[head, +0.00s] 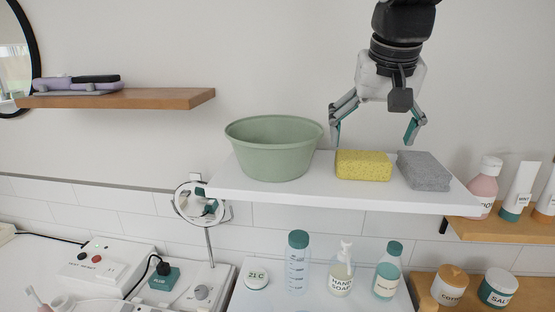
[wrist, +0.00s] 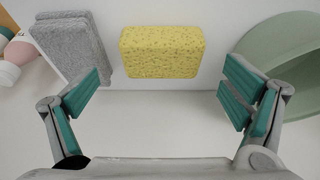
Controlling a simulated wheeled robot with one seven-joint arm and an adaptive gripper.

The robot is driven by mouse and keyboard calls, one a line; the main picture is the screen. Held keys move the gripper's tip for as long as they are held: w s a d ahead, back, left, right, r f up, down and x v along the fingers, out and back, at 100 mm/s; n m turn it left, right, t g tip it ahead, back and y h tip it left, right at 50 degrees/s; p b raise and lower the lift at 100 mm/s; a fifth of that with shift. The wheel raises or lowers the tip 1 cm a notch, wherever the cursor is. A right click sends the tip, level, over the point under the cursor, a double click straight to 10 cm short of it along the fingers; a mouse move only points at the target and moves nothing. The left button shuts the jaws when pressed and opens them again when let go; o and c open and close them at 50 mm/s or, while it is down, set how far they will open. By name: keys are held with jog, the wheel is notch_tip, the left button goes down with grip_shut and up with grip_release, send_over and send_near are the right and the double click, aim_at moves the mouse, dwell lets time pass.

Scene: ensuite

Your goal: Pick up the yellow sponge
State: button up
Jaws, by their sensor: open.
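The yellow sponge (head: 363,165) lies on the white shelf (head: 300,194), between a green bowl and a grey block. My gripper (head: 375,140) is open and empty, above the sponge in the head view, with its fingers spread wider than the sponge. In the wrist view the sponge (wrist: 161,52) sits ahead of the open fingers of my gripper (wrist: 165,95), centred between them and not touched by either.
The green bowl (head: 273,148) stands close left of the sponge in the head view. The grey block (head: 424,171) lies close on the right. A pink bottle (head: 484,186) stands on a wooden shelf farther right. Bottles stand below the white shelf.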

aim_at(363, 155)
jog(key=shift+w+x, duration=0.25)
jog(key=shift+x, duration=1.45)
jog(key=shift+w+x, duration=0.25)
jog(key=shift+x, duration=1.45)
jog(key=shift+r, duration=0.2)
jog(key=shift+c, duration=0.3)
jog(key=c, duration=0.7)
jog(key=shift+c, duration=0.2)
jog(key=shift+r, duration=0.1)
jog(key=shift+r, duration=0.45)
jog(key=v, duration=0.2)
jog(key=shift+r, duration=0.35)
jog(key=s+r, duration=0.1)
jog(key=s, duration=1.4)
jog(key=shift+s+r+b, duration=0.2)
jog(key=shift+b, duration=0.15)
